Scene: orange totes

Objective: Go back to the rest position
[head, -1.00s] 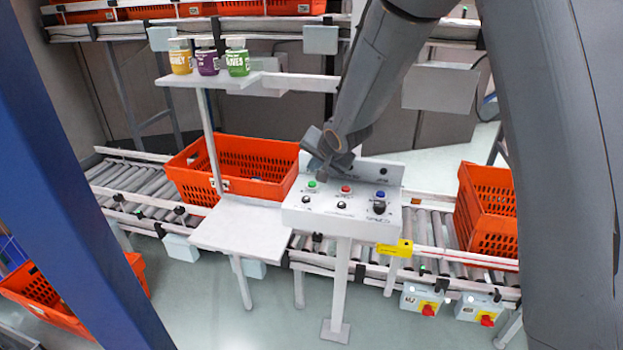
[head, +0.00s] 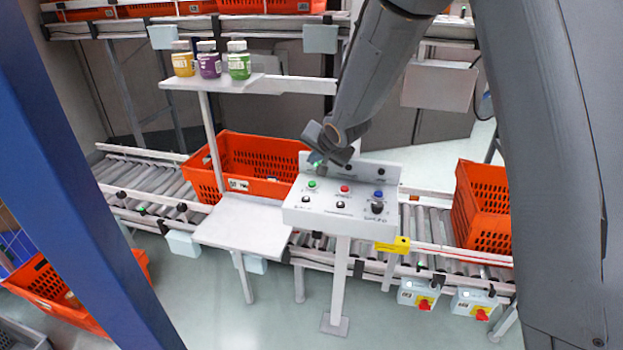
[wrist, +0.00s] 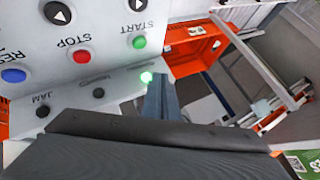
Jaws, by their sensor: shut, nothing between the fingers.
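My gripper (head: 318,161) is above the back left part of the white control panel (head: 322,212), clear of its buttons. In the wrist view the gripper's fingers (wrist: 160,95) are together and empty. The panel's green START button (wrist: 139,42), red STOP button (wrist: 82,56) and blue button (wrist: 14,75) show to the left of the fingers. A small green light (wrist: 146,77) glows near the fingertips. No object is held.
An orange tote (head: 262,188) sits on the roller conveyor left of the panel, another (head: 480,225) right of it. A small shelf (head: 215,83) holds three jars. A blue post (head: 75,170) stands at the left. A white side table (head: 243,232) adjoins the panel.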

